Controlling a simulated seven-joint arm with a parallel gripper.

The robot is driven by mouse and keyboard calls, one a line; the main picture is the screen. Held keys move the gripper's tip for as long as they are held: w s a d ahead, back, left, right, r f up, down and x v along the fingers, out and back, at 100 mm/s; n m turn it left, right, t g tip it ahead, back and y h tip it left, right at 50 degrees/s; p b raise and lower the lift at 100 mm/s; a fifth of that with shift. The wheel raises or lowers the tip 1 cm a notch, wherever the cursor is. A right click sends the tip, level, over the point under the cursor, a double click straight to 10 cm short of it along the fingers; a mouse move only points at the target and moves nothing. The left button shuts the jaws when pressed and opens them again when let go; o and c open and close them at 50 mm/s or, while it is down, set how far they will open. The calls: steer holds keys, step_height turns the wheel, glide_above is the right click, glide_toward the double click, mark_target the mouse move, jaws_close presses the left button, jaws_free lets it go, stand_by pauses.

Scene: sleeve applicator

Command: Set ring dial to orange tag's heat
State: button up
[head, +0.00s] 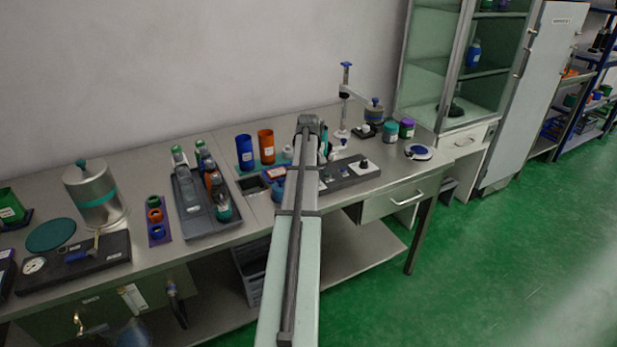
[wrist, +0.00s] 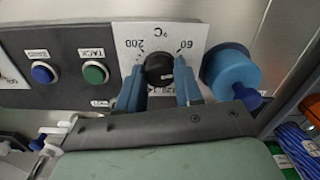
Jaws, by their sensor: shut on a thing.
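The ring dial is a black round knob (wrist: 158,68) on a white plate (wrist: 190,36) marked °C. Numbers such as 200 and 60 stand around it, some hidden by my fingers. My gripper (wrist: 160,73) has its blue fingers on both sides of the knob and is shut on it. A small pale mark shows on the knob, but I cannot read its setting. In the head view my arm hides the gripper and dial. An orange cup (head: 266,147) with a white label stands on the bench; I cannot make out an orange tag's writing.
Beside the dial are a green button (wrist: 95,72) labelled TACK, a blue button (wrist: 43,73), and a blue cylinder (wrist: 229,74) close to my finger. A grey tray of bottles (head: 190,215) and a blue cup (head: 244,153) stand on the bench.

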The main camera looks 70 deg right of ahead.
steer(key=m, duration=0.4)
steer(key=shift+m, duration=0.4)
steer(key=m, duration=0.3)
steer(key=shift+m, duration=0.3)
steer(key=m, duration=0.4)
steer(key=shift+m, duration=2.1)
steer(key=o, duration=1)
steer(key=shift+o, duration=0.2)
